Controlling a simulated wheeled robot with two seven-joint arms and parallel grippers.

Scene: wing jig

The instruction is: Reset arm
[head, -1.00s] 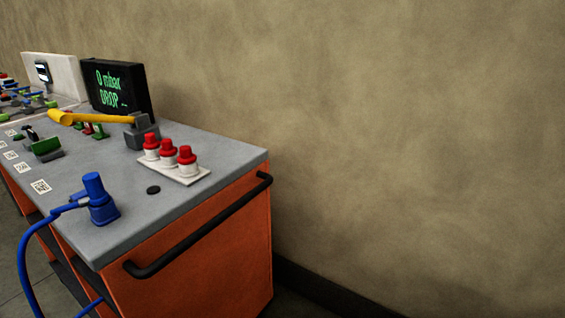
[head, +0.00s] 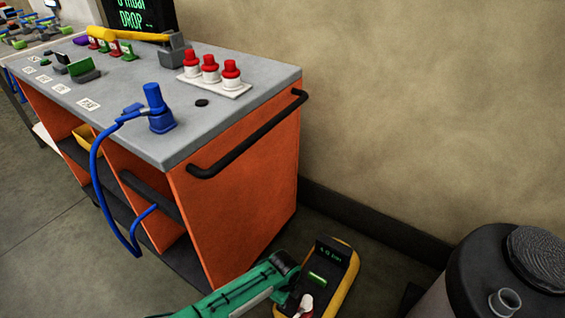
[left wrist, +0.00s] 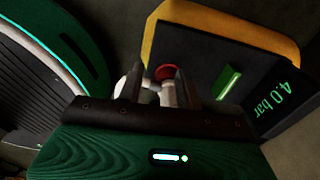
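My green left arm (head: 235,290) comes in at the bottom of the head view and reaches a yellow-edged black unit (head: 340,284) on the floor beside the orange cart. The unit has a lit green bar, a display and a small red and white part (head: 305,303). In the left wrist view the display (left wrist: 283,98) reads 4.0 bar. The left gripper's two fingers (left wrist: 160,85) stand apart, with the red and white part (left wrist: 167,74) between or just beyond them. Whether they touch it is unclear. My right gripper is not in view.
The grey-topped orange cart (head: 235,205) carries red-capped white parts (head: 210,69), a blue connector (head: 157,108) with a hanging blue hose (head: 97,180), and a yellow lever (head: 130,35). A dark-topped drum (head: 480,262) stands at right. The wall is behind.

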